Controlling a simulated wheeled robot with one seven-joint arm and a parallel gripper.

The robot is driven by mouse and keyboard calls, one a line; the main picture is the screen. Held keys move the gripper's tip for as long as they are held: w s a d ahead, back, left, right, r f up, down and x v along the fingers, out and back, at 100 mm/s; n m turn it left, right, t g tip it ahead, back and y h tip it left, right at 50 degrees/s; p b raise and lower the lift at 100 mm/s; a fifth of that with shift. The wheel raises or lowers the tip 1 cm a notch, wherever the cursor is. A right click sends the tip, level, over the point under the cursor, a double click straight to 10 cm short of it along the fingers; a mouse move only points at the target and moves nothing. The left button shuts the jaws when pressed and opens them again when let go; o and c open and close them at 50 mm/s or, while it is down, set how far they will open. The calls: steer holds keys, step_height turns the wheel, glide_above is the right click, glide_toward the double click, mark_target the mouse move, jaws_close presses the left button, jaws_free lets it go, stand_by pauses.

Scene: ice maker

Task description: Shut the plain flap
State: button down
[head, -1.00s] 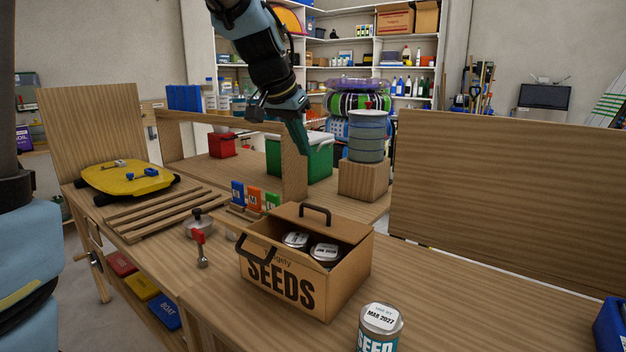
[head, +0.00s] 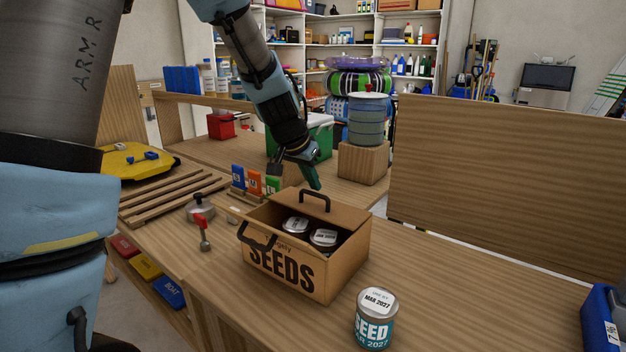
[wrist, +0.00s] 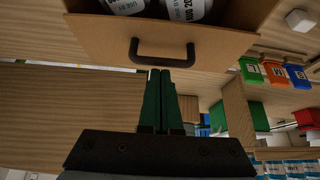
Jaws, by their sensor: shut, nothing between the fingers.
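The wooden SEEDS box (head: 300,276) stands on the bench with cans (head: 296,225) inside. Its plain flap (head: 342,216) is open at the back, tilted up and outward, with a dark handle (head: 314,200). In the wrist view the plain flap (wrist: 100,38) and its handle (wrist: 165,52) are just beyond my fingertips. The front flap's handle (head: 258,238) shows by the lettered side. My gripper (head: 316,186) is shut and empty, its green fingers pointing down by the plain flap's handle. It also shows in the wrist view (wrist: 160,74). I cannot tell whether it touches the handle.
A seed can (head: 375,320) stands on the bench at front right. An upright wooden panel (head: 500,185) is at right.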

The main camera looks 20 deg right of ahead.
steer(key=shift+f, duration=0.1)
steer(key=shift+a+f+b, duration=0.2)
steer(key=shift+f+b, duration=0.3)
steer(key=shift+b, duration=0.35)
steer(key=shift+s+r, duration=0.1)
steer(key=shift+r, duration=0.2)
